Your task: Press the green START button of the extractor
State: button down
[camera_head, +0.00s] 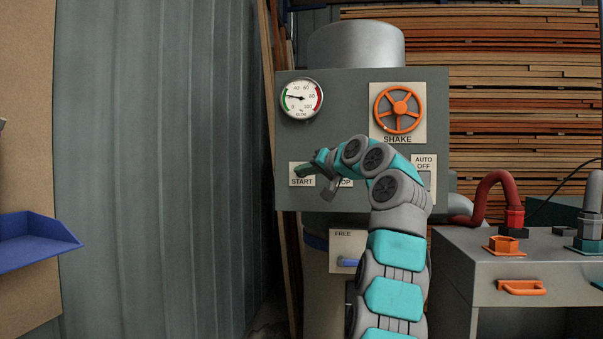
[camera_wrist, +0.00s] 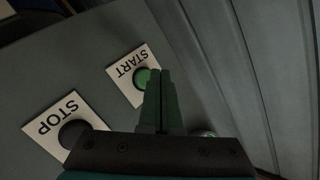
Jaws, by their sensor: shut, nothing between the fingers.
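The green START button (camera_wrist: 143,79) sits on a white plate marked START (camera_wrist: 121,72) in the wrist view, and the plate also shows on the extractor's front in the head view (camera_head: 302,182). My gripper (camera_wrist: 160,72) is shut and empty. In the wrist view its fingertips lie just beside the button and cover part of its edge. I cannot tell whether they touch it. The dark STOP button (camera_wrist: 74,133) is on its own plate to the lower left in the wrist view. In the head view my wrist partly covers the STOP plate.
The extractor panel (camera_head: 350,95) also carries a gauge (camera_head: 301,98), an orange SHAKE wheel (camera_head: 398,108) and an AUTO/OFF plate (camera_head: 424,162). A grey bench (camera_head: 520,250) with a red hose (camera_head: 483,195) stands to the right. A blue shelf (camera_head: 35,240) is at the left.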

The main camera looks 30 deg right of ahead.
jog(key=shift+w, duration=0.1)
jog(key=shift+w+d+p, duration=0.2)
jog(key=shift+w+p, duration=0.05)
jog(key=shift+p, duration=0.1)
jog(key=shift+w+d+p, duration=0.25)
jog(key=shift+w+p, duration=0.1)
dwell(0.8)
jog(key=shift+s, duration=0.1)
jog(key=shift+s+a+b, duration=0.45)
jog(key=shift+s+b, duration=0.15)
jog(key=shift+b, duration=0.25)
